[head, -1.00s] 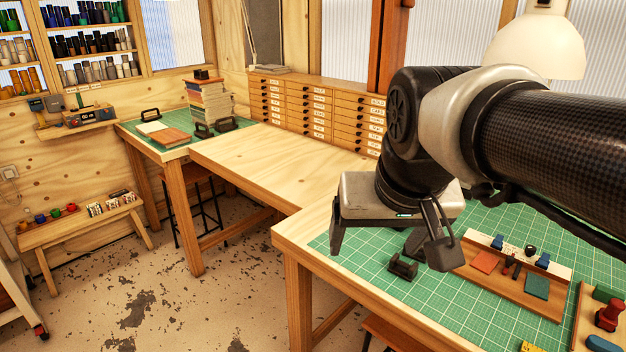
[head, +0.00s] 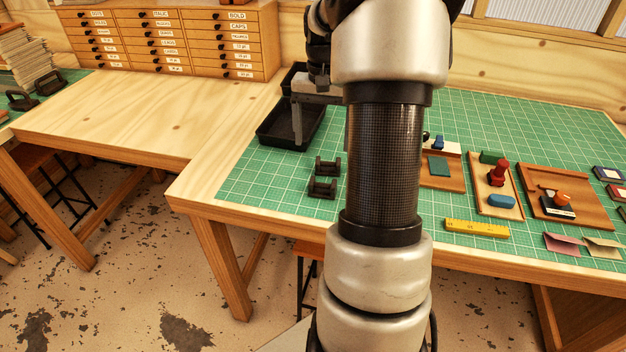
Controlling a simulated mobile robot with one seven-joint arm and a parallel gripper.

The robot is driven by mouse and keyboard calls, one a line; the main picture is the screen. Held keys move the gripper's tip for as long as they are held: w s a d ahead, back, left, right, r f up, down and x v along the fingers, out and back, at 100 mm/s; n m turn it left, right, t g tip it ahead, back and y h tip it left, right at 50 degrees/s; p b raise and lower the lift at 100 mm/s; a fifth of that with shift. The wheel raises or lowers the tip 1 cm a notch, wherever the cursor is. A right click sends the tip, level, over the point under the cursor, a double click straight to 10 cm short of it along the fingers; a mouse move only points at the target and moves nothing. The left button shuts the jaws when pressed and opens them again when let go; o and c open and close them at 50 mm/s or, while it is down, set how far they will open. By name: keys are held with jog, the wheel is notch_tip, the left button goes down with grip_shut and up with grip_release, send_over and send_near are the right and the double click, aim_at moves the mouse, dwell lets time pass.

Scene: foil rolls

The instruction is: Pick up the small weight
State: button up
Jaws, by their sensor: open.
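My gripper (head: 319,122) is at the upper middle of the head view, over or in front of a black tray, with one finger pointing down. The other finger is mostly hidden behind my arm. It is open, and I see nothing between the fingers. Two small dark pieces with upright ends, a rear one (head: 328,165) and a front one (head: 322,187), sit on the green mat below the gripper. Black handled blocks, one in front (head: 19,101) and one behind (head: 48,82), stand on the far left bench. I cannot tell which of these is the small weight.
The black tray (head: 270,128) stands at the mat's back left. Wooden boards with stamps (head: 497,195), a yellow ruler (head: 477,228) and cards lie right of my arm. The drawer cabinet (head: 170,45) stands behind. The bare wooden bench top (head: 130,115) is clear.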

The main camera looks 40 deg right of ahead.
send_over(323, 188)
jog(key=w, duration=0.1)
notch_tip(323, 188, down, 10)
jog(key=shift+d, duration=0.1)
jog(key=shift+s+d+f+p, duration=0.1)
jog(key=shift+f+p, duration=0.05)
jog(key=shift+f, duration=1.15)
jog(key=shift+s+f+p, duration=0.1)
jog(key=shift+f+p, duration=0.05)
jog(key=shift+f, duration=1.15)
jog(key=shift+w+r, duration=0.1)
jog(key=c, duration=1.6)
